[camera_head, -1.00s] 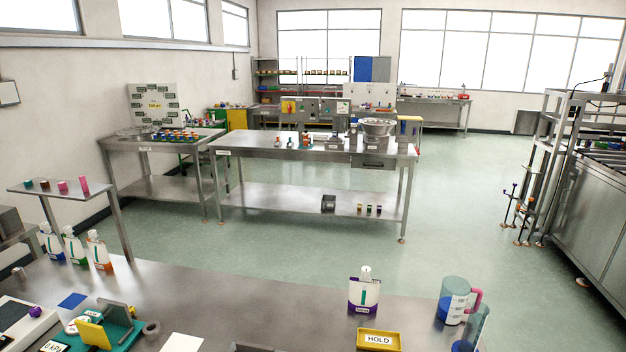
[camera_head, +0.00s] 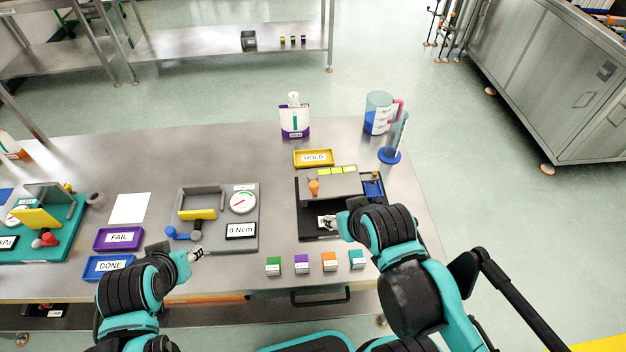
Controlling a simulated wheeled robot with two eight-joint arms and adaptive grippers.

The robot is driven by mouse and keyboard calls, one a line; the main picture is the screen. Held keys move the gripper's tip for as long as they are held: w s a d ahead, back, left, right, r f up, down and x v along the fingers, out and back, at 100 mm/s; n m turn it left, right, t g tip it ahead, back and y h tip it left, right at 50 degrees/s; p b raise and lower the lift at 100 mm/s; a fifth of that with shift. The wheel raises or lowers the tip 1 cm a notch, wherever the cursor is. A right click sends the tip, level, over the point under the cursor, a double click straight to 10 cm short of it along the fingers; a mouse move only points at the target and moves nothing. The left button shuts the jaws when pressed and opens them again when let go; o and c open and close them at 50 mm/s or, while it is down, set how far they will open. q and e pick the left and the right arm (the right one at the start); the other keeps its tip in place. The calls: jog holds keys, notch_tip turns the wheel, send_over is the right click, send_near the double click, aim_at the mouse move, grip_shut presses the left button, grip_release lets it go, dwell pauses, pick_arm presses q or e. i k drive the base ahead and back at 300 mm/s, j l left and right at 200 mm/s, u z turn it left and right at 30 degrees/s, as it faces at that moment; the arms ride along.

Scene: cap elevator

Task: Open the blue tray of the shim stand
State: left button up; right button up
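A stand with a black base (camera_head: 310,190) and a grey top sits at the right of the table. It has an orange knob (camera_head: 314,187) and yellow-green blocks along its back; I cannot tell for certain that it is the shim stand. A small blue part (camera_head: 373,189) shows at its right end, partly hidden by dark pieces; whether it is the blue tray is unclear. My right gripper (camera_head: 327,221) is over the front of the black base, below the grey top. My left gripper (camera_head: 196,254) is in front of the gauge fixture. Both fingertips are too small to read.
A gauge fixture (camera_head: 248,225) marked 0 Ncm stands left of the stand. Purple FAIL (camera_head: 118,250) and blue DONE (camera_head: 88,274) trays lie farther left. A yellow HOLD tray (camera_head: 296,164), a bottle (camera_head: 295,122) and a jug (camera_head: 378,124) are behind. Several small coloured blocks (camera_head: 301,269) line the front edge.

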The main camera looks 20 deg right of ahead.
aim_at(374, 193)
jog(key=l+z, duration=0.35)
jog(key=l, duration=0.95)
